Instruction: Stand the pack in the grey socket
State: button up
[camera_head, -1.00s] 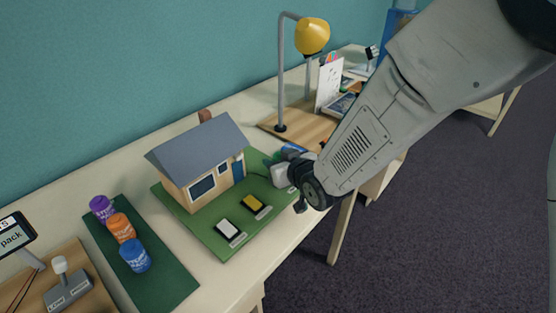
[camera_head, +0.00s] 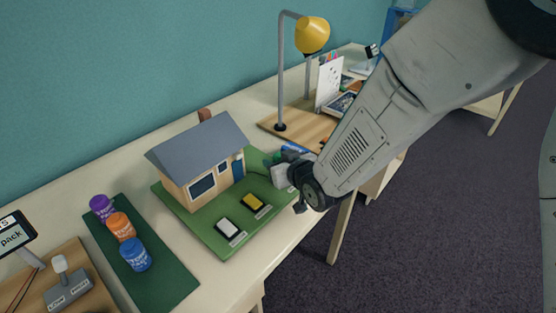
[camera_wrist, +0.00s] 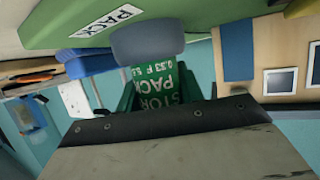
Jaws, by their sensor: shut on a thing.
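My gripper (camera_head: 293,158) is at the right edge of the green model board, beside the grey socket (camera_head: 280,176), partly hidden behind my arm. In the wrist view, which is upside down, my gripper (camera_wrist: 163,98) is shut on the green pack (camera_wrist: 153,84) with white lettering. The pack looks upright, its lower end at the rounded grey socket (camera_wrist: 147,40). The socket hides that end, so I cannot tell how deep it sits. A white PACK label (camera_wrist: 107,20) lies on the board beside the socket.
A model house (camera_head: 205,172) stands on the green board (camera_head: 200,230), close left of my gripper. Purple, orange and blue jars (camera_head: 136,255) stand on a dark mat at left. A yellow lamp (camera_head: 312,35) stands behind. The table's front edge is near.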

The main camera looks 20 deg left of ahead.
jog(key=shift+f, duration=0.2)
jog(key=o, duration=0.8)
jog(key=v, duration=1.1)
jog(key=shift+s, duration=0.1)
